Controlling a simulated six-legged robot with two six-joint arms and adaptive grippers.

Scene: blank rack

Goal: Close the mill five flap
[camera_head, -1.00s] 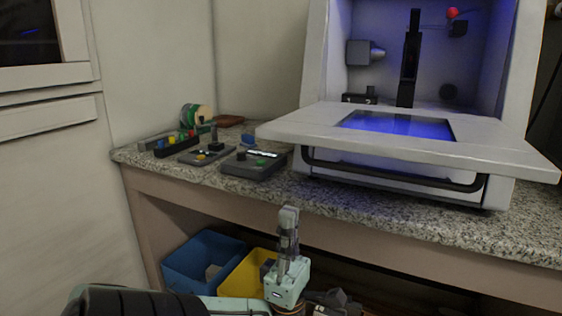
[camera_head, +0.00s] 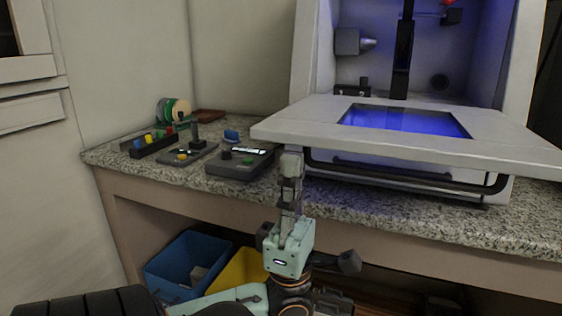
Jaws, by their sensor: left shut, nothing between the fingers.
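The mill (camera_head: 523,70) is a white cabinet on the granite counter, lit blue inside. Its flap (camera_head: 285,128) is folded down, sticking out level toward me, with a blue-lit window (camera_head: 400,121) and a black bar handle (camera_head: 400,176) below its front edge. My left gripper (camera_head: 291,150) points up just below the flap's front left corner, in front of the counter edge. It is shut and empty. Its tip overlaps the flap's lower edge in the picture; I cannot tell whether they touch. My right gripper is out of view.
Small control boxes (camera_head: 240,163) and spools (camera_head: 174,110) sit on the counter (camera_head: 330,198) left of the mill. A blue bin (camera_head: 172,265) and a yellow bin (camera_head: 238,268) stand on the shelf below. A wall closes off the left side.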

